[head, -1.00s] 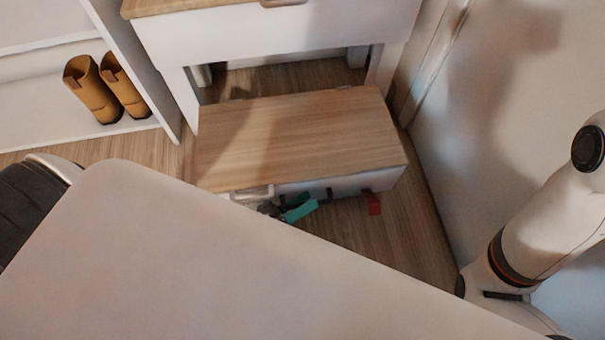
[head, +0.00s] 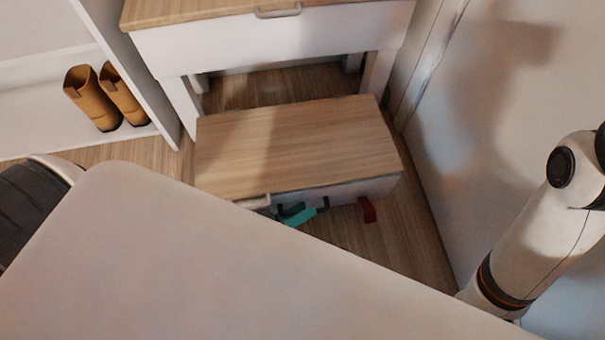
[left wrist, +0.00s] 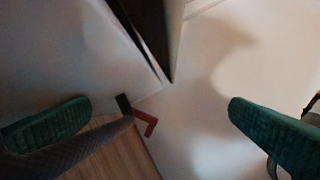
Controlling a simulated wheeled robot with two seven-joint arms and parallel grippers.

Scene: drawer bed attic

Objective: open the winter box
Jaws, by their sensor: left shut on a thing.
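The winter box appears to be the low box with a wood-grain lid (head: 300,145) and pale sides on the floor. Its lid lies flat and closed. A red piece (head: 367,210) shows at its front right; it appears with a dark end in the left wrist view (left wrist: 146,126). My left gripper (head: 308,212), with teal fingers, is low at the box's front, partly hidden by the pale panel. It is shut on what looks like a dark handle (left wrist: 85,148); the exact grip is unclear. My right gripper is out of view.
A white drawer unit with a wooden top (head: 270,45) stands behind the box. Brown boots (head: 95,98) sit on a white shelf at left. A white wall (head: 460,130) rises close on the right. A large pale panel (head: 170,260) covers the foreground.

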